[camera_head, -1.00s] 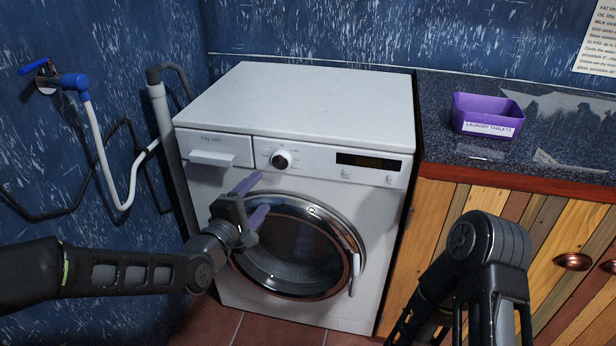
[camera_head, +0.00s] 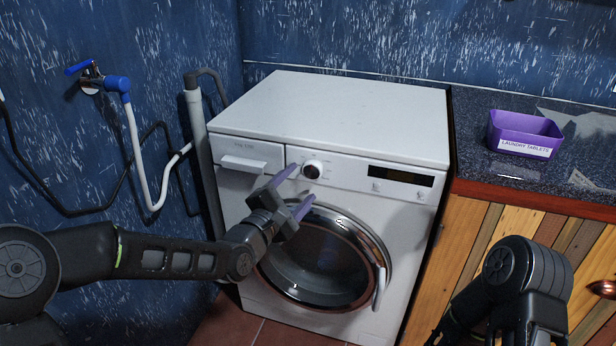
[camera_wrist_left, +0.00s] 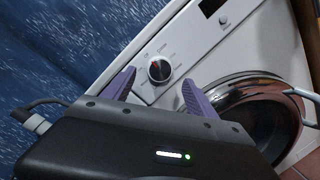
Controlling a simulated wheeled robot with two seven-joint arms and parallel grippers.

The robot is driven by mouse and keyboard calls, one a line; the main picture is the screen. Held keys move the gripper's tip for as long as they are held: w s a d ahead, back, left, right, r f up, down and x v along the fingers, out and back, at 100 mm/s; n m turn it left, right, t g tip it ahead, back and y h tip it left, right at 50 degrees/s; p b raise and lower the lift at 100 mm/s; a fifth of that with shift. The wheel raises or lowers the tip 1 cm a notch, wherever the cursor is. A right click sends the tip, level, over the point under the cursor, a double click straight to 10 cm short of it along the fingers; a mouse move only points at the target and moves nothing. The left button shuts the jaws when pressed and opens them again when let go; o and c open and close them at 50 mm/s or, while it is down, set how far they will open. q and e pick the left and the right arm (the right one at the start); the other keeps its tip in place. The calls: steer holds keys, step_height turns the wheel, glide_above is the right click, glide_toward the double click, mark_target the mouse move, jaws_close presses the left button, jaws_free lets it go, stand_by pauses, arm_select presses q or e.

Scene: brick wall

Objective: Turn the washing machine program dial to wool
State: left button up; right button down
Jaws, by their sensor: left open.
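The white washing machine (camera_head: 345,112) stands against the blue wall. Its program dial (camera_head: 312,170) is a round dark-faced knob on the front panel, and it also shows in the left wrist view (camera_wrist_left: 159,70). The program labels around it are too small to read. My left gripper (camera_head: 298,188) is open and empty. Its two purple fingers point up toward the panel, just below and left of the dial. In the left wrist view the dial lies beyond the gap between the fingertips, apart from both. My right arm is at the lower right, and its fingers do not show clearly.
The detergent drawer (camera_head: 246,160) is left of the dial, and the display (camera_head: 400,175) is right of it. The round glass door (camera_head: 325,258) is below, shut. A purple laundry tablets box (camera_head: 524,133) stands on the dark counter. A tap and pipes are on the left wall.

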mark_target(312, 172)
arm_select(q)
steer(key=x, duration=0.5)
steer(key=shift+w, duration=0.1)
steer(key=c, duration=1.4)
